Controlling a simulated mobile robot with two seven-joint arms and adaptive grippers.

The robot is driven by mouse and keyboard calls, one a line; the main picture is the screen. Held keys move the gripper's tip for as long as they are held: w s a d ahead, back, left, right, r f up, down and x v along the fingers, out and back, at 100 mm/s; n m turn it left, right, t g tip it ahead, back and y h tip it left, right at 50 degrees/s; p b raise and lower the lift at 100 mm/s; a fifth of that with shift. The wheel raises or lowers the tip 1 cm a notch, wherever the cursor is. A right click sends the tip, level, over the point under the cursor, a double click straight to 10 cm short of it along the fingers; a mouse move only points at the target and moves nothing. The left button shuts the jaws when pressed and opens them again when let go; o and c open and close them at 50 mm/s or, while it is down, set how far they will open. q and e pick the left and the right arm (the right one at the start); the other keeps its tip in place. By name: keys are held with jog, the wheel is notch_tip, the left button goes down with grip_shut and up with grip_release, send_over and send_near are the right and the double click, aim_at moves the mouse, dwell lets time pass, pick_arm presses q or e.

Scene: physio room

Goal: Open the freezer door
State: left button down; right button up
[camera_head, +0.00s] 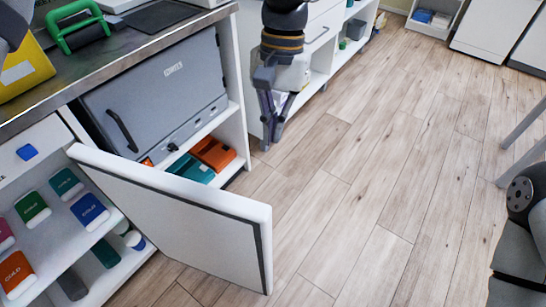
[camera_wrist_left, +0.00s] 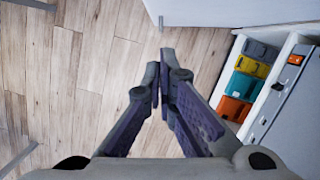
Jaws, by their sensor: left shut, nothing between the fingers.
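The freezer door (camera_head: 165,203) is a white panel with a dark seal edge. It stands wide open in the head view, swung out to the right in front of the neighbouring shelf. The freezer's inside (camera_head: 75,235) shows at lower left, with coloured cold packs on its shelves. My left gripper (camera_head: 271,138) points down over the floor, beyond the door's free end and apart from it. In the left wrist view its fingers (camera_wrist_left: 161,78) meet at the tips with nothing between them. A white panel at the top there looks like the door (camera_wrist_left: 235,12). My right gripper is out of view.
A grey cabinet (camera_head: 160,85) with a handle sits under the counter above orange and teal bins (camera_head: 212,152). A green-handled item (camera_head: 75,20) and a yellow box (camera_head: 22,75) stand on the counter. The wooden floor (camera_head: 370,170) is clear at centre. A grey frame stands at right.

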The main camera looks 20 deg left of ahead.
pick_arm(q)
jog(key=s+f+p, duration=0.1)
jog(key=s+f, duration=0.5)
jog(key=f, duration=0.3)
jog(key=shift+s+a+f, duration=0.15)
jog(key=shift+s+f, duration=0.15)
jog(key=shift+s, duration=0.1)
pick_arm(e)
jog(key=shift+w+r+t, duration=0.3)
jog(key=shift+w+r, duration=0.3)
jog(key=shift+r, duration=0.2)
